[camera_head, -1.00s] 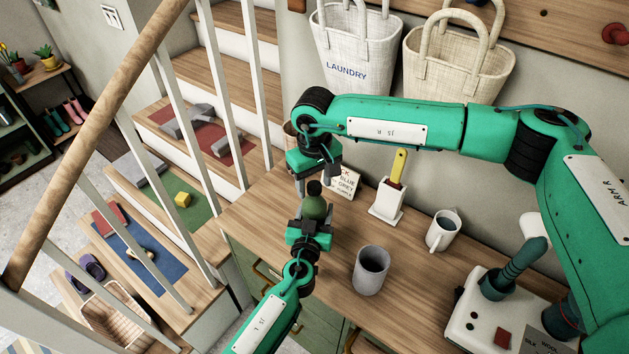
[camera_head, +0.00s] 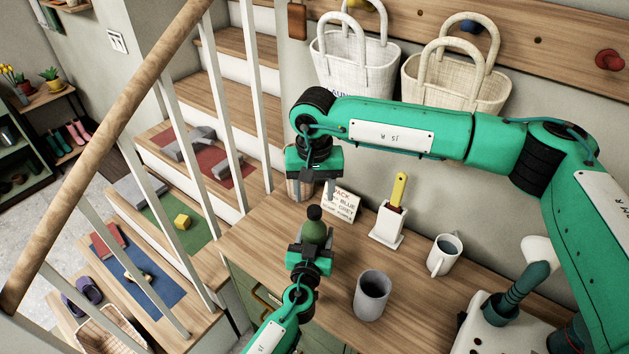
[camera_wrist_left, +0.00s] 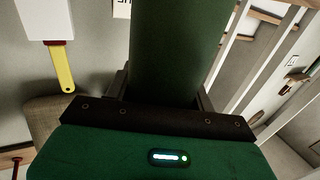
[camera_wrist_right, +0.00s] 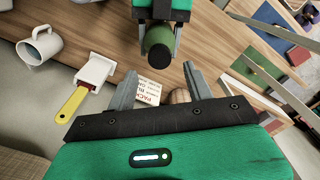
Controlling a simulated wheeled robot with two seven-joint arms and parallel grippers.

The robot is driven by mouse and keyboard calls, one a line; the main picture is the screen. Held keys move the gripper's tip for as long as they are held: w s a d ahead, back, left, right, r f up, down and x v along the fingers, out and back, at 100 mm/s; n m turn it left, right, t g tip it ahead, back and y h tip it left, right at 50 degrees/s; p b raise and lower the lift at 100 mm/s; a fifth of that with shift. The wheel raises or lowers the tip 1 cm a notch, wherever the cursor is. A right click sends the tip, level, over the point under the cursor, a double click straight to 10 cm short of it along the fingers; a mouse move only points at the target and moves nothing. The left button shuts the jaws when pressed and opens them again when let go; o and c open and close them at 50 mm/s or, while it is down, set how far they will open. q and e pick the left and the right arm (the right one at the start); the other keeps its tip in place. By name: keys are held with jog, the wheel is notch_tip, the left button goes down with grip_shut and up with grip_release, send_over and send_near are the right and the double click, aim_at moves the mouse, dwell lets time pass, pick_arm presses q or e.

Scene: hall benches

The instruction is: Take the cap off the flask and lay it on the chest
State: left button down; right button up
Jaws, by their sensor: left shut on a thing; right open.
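The green flask (camera_head: 314,232) stands upright with its dark cap (camera_head: 314,213) on top. My left gripper (camera_head: 312,246) is shut on the flask's body; the green body also fills the top of the left wrist view (camera_wrist_left: 180,45). My right gripper (camera_head: 322,186) is open and empty, above the cap and apart from it. In the right wrist view the cap (camera_wrist_right: 159,54) shows end-on, just beyond the gap between the fingertips. The wooden top of the chest (camera_head: 258,236) lies around and below the flask; green drawers show at its front.
On the chest top stand a grey cup (camera_head: 371,296), a white mug (camera_head: 444,257), a white holder with a yellow-handled brush (camera_head: 388,228) and a lettered card (camera_head: 341,203). A white device (camera_head: 490,325) is at the right. Stair balusters (camera_head: 188,140) rise at the left.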

aim_at(315, 209)
jog(key=m, duration=0.6)
jog(key=shift+r, duration=0.35)
jog(key=m, duration=0.6)
jog(key=shift+r+m, duration=0.3)
jog(key=shift+r, duration=0.05)
jog(key=m, duration=0.6)
jog(key=shift+r, duration=0.35)
jog(key=m, duration=0.4)
jog(key=shift+r+m, duration=0.2)
jog(key=shift+m, duration=0.1)
jog(key=m, duration=0.2)
jog(key=shift+m, duration=0.3)
jog(key=shift+f, duration=3.85)
jog(key=c, duration=1.1)
